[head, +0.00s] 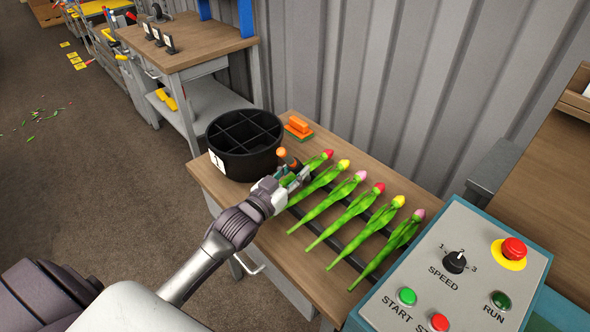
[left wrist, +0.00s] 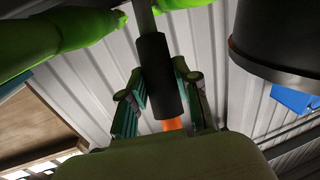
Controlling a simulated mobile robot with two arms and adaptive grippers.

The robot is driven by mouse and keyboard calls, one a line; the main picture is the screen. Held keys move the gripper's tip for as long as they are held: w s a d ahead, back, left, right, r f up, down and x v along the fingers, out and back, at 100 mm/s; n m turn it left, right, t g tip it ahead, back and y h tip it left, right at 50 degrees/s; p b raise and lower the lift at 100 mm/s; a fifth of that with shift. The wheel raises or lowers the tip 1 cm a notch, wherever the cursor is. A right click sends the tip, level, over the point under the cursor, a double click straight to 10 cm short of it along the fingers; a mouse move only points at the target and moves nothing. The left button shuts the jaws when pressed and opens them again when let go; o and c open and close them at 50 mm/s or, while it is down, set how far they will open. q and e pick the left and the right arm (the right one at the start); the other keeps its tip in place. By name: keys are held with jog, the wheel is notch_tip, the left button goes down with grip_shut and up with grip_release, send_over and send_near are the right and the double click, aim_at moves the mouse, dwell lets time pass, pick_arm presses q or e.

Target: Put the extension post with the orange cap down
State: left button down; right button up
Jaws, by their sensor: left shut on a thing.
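The extension post (left wrist: 157,78) is a dark cylinder with an orange cap (head: 281,152); a grey rod runs on from its other end in the left wrist view. My left gripper (head: 294,178) is shut on it, with a green-padded finger on each side of the dark part. In the head view the post stands up out of the fingers, cap upward and tilted, between the black round bin and the row of tulips. Its lower part is hidden by the gripper, so I cannot tell whether it touches the table. My right gripper is not in view.
The wooden table (head: 238,200) bears a black divided bin (head: 246,160) labelled 1, an orange-and-green block (head: 298,128) and several tulips (head: 345,215) lying across dark strips. The nearest tulip is close beside my left gripper. A control panel (head: 455,285) stands at right.

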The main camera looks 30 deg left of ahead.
pick_arm(q)
jog(key=shift+f, duration=0.3)
jog(key=c, duration=0.8)
grip_release()
jog(key=shift+c, duration=0.2)
jog(key=shift+r, duration=0.2)
jog(key=s+a, duration=0.1)
jog(key=s, duration=1.1)
jog(key=shift+a+r, duration=0.4)
jog(key=shift+r, duration=0.05)
